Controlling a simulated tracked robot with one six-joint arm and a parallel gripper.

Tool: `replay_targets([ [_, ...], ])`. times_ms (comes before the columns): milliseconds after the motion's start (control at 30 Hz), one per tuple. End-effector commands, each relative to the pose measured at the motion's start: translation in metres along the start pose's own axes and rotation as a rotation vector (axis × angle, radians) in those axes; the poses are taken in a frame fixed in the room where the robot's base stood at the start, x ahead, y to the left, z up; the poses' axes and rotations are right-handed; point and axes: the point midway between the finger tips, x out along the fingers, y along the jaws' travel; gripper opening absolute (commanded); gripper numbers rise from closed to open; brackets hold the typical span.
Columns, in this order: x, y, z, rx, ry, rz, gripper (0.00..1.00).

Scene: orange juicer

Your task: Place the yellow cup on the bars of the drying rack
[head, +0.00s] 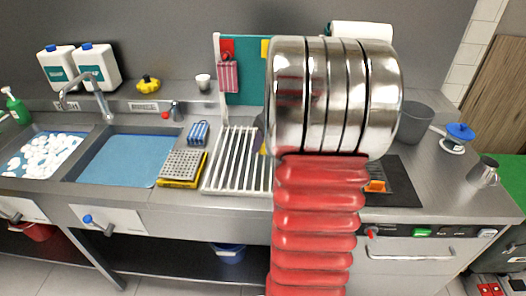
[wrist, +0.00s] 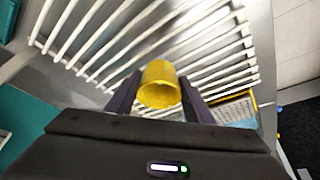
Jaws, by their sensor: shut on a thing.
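The yellow cup (wrist: 160,84) is between the two dark fingers of my gripper (wrist: 159,92) in the wrist view. My gripper is shut on it, and the cup's open mouth faces the camera. The white bars of the drying rack (wrist: 205,50) show behind the cup. I cannot tell whether the cup touches the bars or is above them. In the head view the drying rack (head: 236,165) lies on the counter left of my arm. My arm hides its right side and most of my gripper; only a dark sliver of the gripper (head: 258,135) shows there.
A grey perforated tray over a yellow base (head: 182,168) sits close left of the rack. A blue-bottomed sink (head: 118,160) is farther left. A teal board (head: 243,85) with a hanging striped cloth stands behind the rack. A grey bucket (head: 414,122) is at the right.

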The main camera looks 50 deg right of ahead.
Motion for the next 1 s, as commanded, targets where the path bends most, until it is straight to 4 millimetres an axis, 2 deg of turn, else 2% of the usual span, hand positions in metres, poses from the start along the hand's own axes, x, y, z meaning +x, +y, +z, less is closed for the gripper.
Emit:
replay_targets([
  [233,0.027,0.000,0.012,0.001,-0.002,-0.001,0.26],
  [633,0.031,0.001,0.014,0.002,-0.002,-0.001,0.26],
  [667,0.031,0.001,0.014,0.002,-0.002,-0.001,0.49],
  [900,0.030,0.001,0.014,0.002,-0.001,0.000,0.66],
  [1000,0.030,0.001,0.014,0.002,-0.001,0.000,0.66],
])
